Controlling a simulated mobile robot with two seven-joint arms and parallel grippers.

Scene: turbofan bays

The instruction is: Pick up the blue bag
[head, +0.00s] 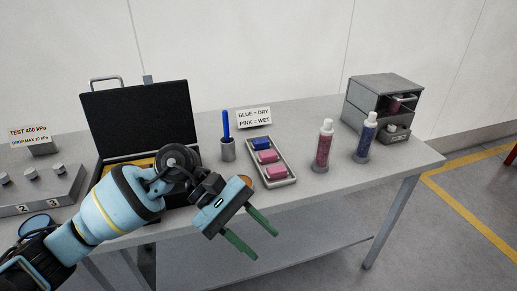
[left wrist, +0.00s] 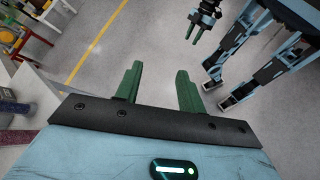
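A small blue packet (head: 261,143), which looks like the blue bag, lies at the far end of a narrow grey tray (head: 290,180) on the table. The left wrist view shows the open fingers (left wrist: 158,70) over floor. A gripper that appears to be my right one (left wrist: 194,35) shows small at the top of the left wrist view.
A pen cup (head: 228,151) and a sign (head: 254,117) stand by the tray. A pink bottle (head: 323,148) and a blue bottle (head: 366,138) stand to its right. A grey drawer box (head: 375,90) is at the back right. An open black case (head: 135,117) stands left.

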